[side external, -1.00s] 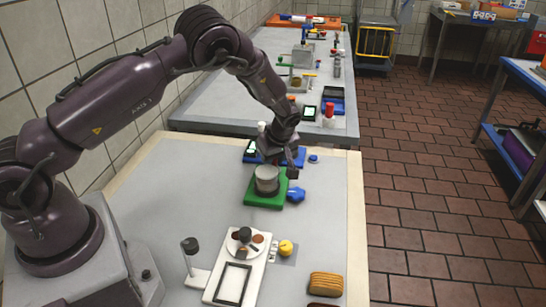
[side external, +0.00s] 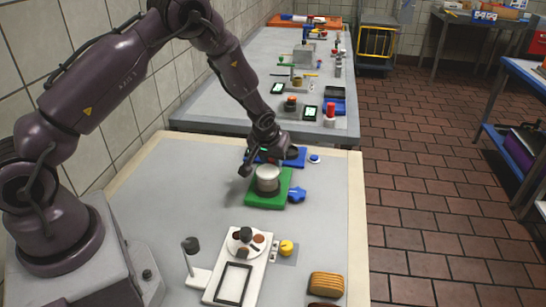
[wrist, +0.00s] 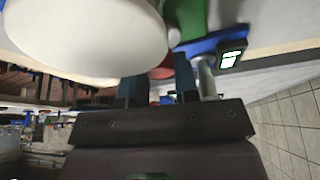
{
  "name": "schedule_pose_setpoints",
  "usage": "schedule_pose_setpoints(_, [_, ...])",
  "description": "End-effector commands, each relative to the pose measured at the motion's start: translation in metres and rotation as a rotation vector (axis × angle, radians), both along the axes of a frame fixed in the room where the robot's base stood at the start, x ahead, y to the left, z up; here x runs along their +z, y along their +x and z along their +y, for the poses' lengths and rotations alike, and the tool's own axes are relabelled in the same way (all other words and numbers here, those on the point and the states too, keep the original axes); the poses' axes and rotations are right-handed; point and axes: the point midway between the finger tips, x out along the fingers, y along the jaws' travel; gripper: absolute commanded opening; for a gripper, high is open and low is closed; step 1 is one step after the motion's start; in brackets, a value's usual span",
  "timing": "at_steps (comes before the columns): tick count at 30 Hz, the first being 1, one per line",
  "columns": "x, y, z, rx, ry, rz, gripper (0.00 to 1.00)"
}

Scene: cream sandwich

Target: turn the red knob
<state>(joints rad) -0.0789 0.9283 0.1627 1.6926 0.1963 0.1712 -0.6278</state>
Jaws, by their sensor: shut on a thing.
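A red knob (wrist: 162,69) shows in the wrist view between my fingers, partly hidden by them. In the side view I cannot make it out behind my gripper (side external: 254,166). My gripper, also in the wrist view (wrist: 159,84), is shut on the red knob. A pale round pot (side external: 267,182) stands on a green base (side external: 262,201) right beside my gripper. Its large white top (wrist: 85,35) fills the upper left of the wrist view.
A blue base (side external: 296,161) lies just behind the green one. A blue knob (side external: 297,194) sticks out at the green base's right. The table's left part is clear.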

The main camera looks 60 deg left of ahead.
Motion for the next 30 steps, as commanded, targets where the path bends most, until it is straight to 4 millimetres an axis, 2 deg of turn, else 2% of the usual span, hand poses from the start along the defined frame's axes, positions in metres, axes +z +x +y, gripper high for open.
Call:
schedule_pose_setpoints(15, [0.0011,-0.0008,0.0021,-0.411,-0.001,0.000,0.05])
schedule_pose_setpoints(30, [0.0011,-0.0003,0.0015,-0.542,0.001,0.000,0.05])
